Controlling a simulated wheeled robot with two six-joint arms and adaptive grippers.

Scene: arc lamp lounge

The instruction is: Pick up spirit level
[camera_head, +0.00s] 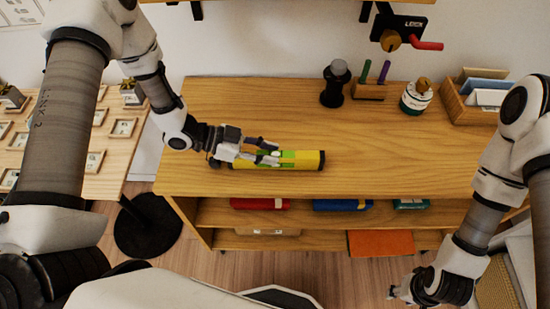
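The yellow spirit level (306,160), with green parts and a black end, lies flat on the wooden shelf unit's top, its long side running left to right. My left gripper (276,152) reaches in from the left, over the level's left half. Its fingers point right and stand apart, with green and yellow showing between them. They hide part of the level, and I cannot tell whether they touch it. My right gripper (396,291) hangs low at the right, in front of the shelf unit and away from the level. Its finger opening is too small to judge.
A dark cylinder (334,85), a pen holder (369,91), a white-and-green container (416,97) and a wooden box (470,108) stand along the back. A wall fixture (402,32) hangs above. The wooden top (400,160) right of the level is clear.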

